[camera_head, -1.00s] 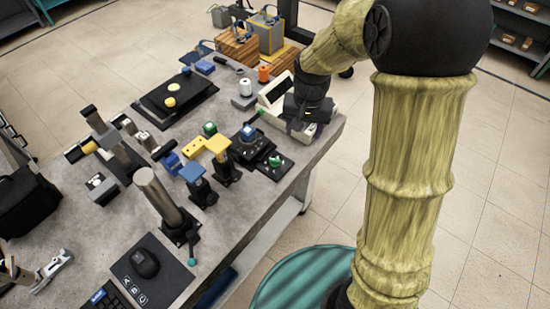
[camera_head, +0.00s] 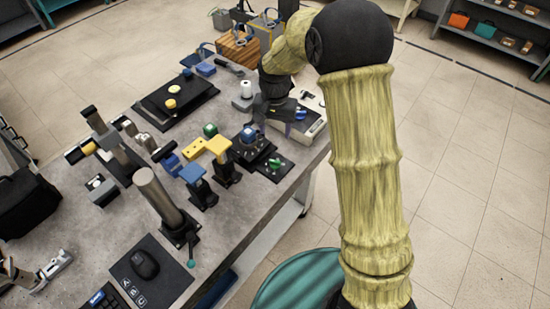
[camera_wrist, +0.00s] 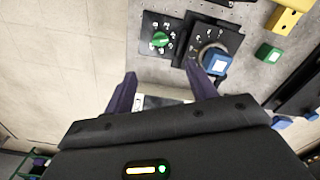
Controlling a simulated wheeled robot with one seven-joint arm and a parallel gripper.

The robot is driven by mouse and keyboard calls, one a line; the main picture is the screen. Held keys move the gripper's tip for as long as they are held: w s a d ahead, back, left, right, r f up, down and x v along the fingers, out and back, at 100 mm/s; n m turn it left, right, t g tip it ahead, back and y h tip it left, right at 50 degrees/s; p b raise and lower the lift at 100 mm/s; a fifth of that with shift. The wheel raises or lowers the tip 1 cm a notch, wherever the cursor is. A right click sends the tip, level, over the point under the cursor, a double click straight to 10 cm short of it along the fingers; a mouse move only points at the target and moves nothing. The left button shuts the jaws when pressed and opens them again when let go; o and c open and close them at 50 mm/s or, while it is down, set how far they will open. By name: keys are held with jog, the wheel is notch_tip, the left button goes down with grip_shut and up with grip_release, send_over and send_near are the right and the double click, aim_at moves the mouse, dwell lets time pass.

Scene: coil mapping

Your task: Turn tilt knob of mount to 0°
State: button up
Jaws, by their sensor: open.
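A black mount with a blue-topped knob (camera_head: 248,135) stands near the table's right edge. Beside it, a black plate carries a green knob (camera_head: 274,163). In the wrist view, the green knob (camera_wrist: 160,40) sits in a ring of white marks at top centre. The blue-topped knob (camera_wrist: 218,62) is right of it, on a block with its own marks. I cannot read the marks or tell which knob is the tilt knob. My gripper (camera_wrist: 162,78) is open and empty, its purple fingers apart and below the green knob in the picture. In the head view my gripper (camera_head: 278,122) is behind the mount.
A pale instrument (camera_head: 310,120) is right of my gripper; part of it shows between my fingers in the wrist view. The table's right edge is near.

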aim_at(275, 161)
notch_tip(275, 161, down, 15)
jog(key=shift+r+p, duration=0.1)
jog(key=shift+p, duration=0.85)
jog(key=c, duration=1)
